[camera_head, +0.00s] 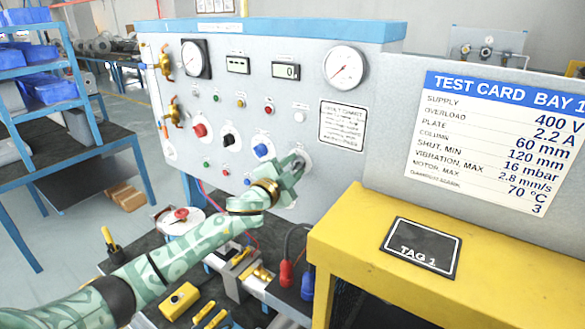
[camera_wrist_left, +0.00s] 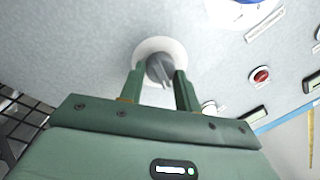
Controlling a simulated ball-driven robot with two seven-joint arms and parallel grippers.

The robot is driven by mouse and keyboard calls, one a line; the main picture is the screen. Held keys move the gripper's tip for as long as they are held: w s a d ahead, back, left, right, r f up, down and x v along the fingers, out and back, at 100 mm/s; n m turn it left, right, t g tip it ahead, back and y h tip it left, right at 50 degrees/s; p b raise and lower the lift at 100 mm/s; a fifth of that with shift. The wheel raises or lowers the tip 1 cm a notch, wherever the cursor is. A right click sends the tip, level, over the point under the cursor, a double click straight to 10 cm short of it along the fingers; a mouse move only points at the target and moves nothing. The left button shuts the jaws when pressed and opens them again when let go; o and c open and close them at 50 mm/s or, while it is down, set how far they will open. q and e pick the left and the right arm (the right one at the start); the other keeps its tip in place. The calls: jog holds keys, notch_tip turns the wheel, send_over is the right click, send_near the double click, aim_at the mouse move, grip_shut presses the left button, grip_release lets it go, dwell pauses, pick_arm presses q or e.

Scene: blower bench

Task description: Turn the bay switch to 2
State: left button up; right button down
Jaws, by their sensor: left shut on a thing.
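The bay switch is a grey rotary knob (camera_wrist_left: 159,68) on a round white plate (camera_wrist_left: 152,48) on the panel face. My left gripper (camera_wrist_left: 159,82) has one finger on each side of the knob and is shut on it. In the head view my left gripper (camera_head: 291,172) reaches the lower right of the grey panel (camera_head: 240,88). It covers most of the knob there, and the white plate (camera_head: 304,160) shows behind it. I cannot read the switch's numbers or its position. My right gripper is not in view.
Red (camera_head: 200,130), black (camera_head: 229,140) and blue (camera_head: 261,151) knobs sit left of the gripper. Gauges and displays are above. A yellow stand (camera_head: 350,235) with a tag is at the right. Tools and red and blue plugs (camera_head: 286,274) lie below my arm.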

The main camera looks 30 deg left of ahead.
pick_arm(q)
jog(key=o, duration=1)
jog(key=shift+c, duration=0.2)
jog(key=shift+s, duration=0.1)
jog(key=s+a+b, duration=0.1)
jog(key=s, duration=1.5)
jog(key=shift+a+f, duration=0.2)
jog(key=shift+f, duration=0.25)
